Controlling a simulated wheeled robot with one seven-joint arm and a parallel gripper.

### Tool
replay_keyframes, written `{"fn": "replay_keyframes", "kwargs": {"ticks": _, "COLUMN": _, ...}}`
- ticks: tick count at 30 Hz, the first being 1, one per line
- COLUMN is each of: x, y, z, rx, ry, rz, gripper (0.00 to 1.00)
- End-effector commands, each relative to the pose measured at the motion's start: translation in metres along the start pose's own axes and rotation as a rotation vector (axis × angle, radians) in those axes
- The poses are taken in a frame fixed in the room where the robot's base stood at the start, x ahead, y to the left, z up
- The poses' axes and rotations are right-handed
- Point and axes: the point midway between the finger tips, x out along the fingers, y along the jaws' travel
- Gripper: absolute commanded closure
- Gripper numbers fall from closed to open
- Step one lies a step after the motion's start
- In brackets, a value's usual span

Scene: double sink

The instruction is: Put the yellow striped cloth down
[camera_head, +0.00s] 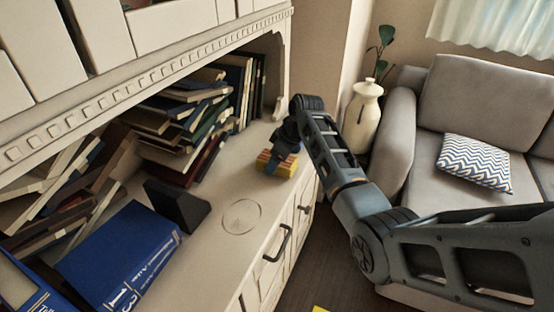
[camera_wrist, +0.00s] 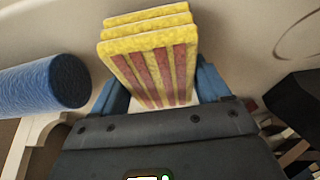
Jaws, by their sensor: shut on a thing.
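The yellow striped cloth (camera_head: 277,164) is a folded, layered yellow block with red stripes. It is low over the white cabinet top, near its far right end; I cannot tell whether it touches the surface. In the wrist view the cloth (camera_wrist: 150,62) sticks out between the two blue fingers. My gripper (camera_head: 281,154) points down and is shut on the cloth; it also shows in the wrist view (camera_wrist: 162,90). The cloth's lower part is hidden by the gripper body in the wrist view.
A round outline (camera_head: 241,216) marks clear cabinet top nearer the camera. A black block (camera_head: 177,208) and a blue book (camera_head: 118,262) stand left of it. Piled books (camera_head: 180,125) fill the shelf behind. A white vase (camera_head: 362,116) stands beyond. A blue cylinder (camera_wrist: 45,82) lies beside the gripper.

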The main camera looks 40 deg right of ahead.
Motion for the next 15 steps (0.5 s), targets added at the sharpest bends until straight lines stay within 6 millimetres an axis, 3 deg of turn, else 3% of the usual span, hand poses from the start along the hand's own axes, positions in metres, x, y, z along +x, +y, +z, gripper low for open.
{"fn": "replay_keyframes", "kwargs": {"ticks": 15, "x": 0.0096, "y": 0.0004, "z": 0.0041, "rx": 0.0, "ry": 0.001, "rz": 0.001, "gripper": 0.48}}
